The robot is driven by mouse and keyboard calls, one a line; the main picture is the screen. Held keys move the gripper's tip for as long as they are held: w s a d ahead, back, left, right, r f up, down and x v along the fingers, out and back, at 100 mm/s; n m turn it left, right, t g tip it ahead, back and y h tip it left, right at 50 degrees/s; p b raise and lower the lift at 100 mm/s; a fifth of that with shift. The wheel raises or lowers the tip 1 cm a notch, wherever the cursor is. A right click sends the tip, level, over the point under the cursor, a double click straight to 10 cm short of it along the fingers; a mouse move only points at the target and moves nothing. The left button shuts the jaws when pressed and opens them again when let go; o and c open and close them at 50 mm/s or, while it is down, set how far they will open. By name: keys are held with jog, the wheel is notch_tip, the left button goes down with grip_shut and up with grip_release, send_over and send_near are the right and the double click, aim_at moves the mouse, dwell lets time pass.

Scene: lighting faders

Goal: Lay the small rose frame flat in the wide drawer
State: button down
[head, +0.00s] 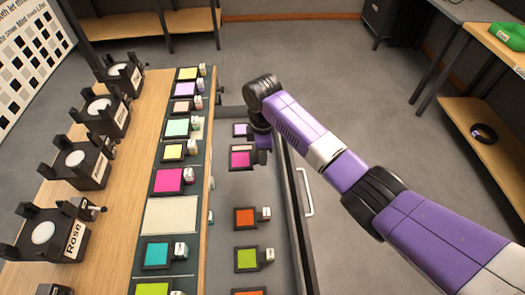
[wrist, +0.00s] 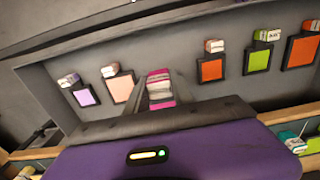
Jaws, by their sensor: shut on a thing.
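The small rose frame (head: 240,159), a dark-edged square with a magenta face, is in the open wide drawer (head: 223,190), face up and looking about level. My gripper (head: 262,146) is at its right side, low over the drawer. In the wrist view, my gripper (wrist: 160,100) is shut on the rose frame, whose magenta (wrist: 158,74) and pale tag block show between the fingers. The fingers hide most of it there. I cannot tell whether the frame touches the drawer floor.
The drawer also holds a lavender frame (head: 241,129), a peach frame (wrist: 119,88), an orange frame (head: 244,217) and a green frame (head: 246,258). A larger magenta frame (head: 168,180) stands in the row on the bench, above a bare pale patch (head: 170,215). Drawer floor is clear between rose and orange.

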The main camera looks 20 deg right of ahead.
jog(key=b, duration=0.7)
send_over(263, 183)
jog(key=shift+a+f, duration=0.1)
jog(key=shift+f, duration=6.15)
jog(key=shift+f+b, duration=1.05)
jog(key=shift+f, duration=0.3)
jog(key=c, duration=1)
grip_release()
notch_tip(263, 183, up, 15)
jog(key=p, duration=0.8)
jog(key=shift+p, duration=0.3)
